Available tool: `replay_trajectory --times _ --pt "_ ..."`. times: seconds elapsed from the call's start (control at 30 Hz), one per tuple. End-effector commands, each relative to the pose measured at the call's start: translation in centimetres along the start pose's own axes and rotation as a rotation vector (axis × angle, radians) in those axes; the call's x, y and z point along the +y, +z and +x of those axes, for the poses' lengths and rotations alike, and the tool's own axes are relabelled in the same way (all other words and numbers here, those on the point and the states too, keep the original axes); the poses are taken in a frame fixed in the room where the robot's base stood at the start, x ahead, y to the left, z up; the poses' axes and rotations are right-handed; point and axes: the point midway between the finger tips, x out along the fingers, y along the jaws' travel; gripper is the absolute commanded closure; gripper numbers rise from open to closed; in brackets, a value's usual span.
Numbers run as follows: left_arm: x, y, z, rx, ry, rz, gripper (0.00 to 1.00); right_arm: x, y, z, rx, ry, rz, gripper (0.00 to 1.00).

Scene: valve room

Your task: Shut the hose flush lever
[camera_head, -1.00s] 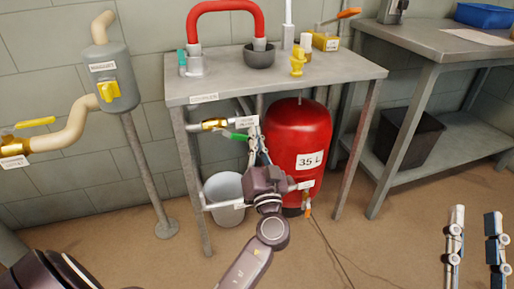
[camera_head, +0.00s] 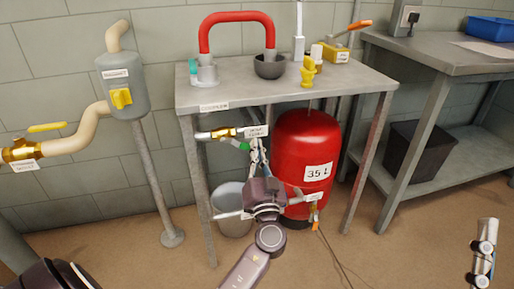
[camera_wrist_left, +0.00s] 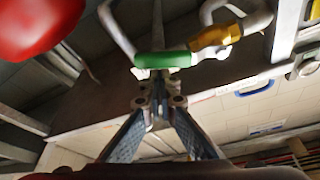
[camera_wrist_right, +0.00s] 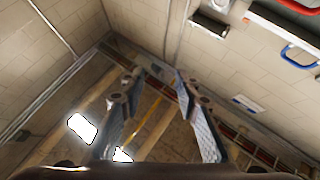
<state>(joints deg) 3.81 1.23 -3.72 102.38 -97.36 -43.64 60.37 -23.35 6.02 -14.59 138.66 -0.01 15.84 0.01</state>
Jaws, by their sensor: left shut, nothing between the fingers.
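The hose flush lever has a green handle (camera_head: 238,144) on a brass valve (camera_head: 224,133) under the grey bench, beside a white tag (camera_head: 256,131). The handle slopes slightly down to the right. My left gripper (camera_head: 257,150) is shut and empty, its tips near the handle's right end. In the left wrist view the green handle (camera_wrist_left: 163,59) lies just beyond the shut fingers (camera_wrist_left: 158,102); I cannot tell whether they touch. My right gripper (camera_wrist_right: 158,75) is open and empty in its wrist view, away from the lever. Part of it (camera_head: 485,252) shows at the lower right of the head view.
A red tank (camera_head: 305,150) marked 35 L stands right of my left gripper. A grey bucket (camera_head: 231,200) stands behind the gripper, below the valve. Bench legs (camera_head: 203,220) flank this space. Floor is free in front at the right.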

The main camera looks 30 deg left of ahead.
Motion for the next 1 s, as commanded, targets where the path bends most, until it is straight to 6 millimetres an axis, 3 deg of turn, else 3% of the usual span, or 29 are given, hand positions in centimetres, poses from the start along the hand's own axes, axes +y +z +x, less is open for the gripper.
replay_trajectory --times 0.27,0.53,0.77,1.0 --pt "0.1 0.6 -0.2 0.000 0.024 0.065 1.00 0.0 0.0 0.0 0.002 0.000 0.000 0.70" --pt "0.1 2.0 -0.7 0.000 0.088 0.248 1.00 0.1 0.5 0.1 -0.027 0.001 -0.001 0.70" --pt "-0.2 3.4 -1.2 0.000 0.155 0.441 1.00 0.6 5.0 -0.5 -0.247 0.011 -0.010 0.70" --pt "-0.7 4.6 -1.6 0.000 0.211 0.600 1.00 1.5 10.9 -3.2 -0.553 0.027 -0.020 0.70"
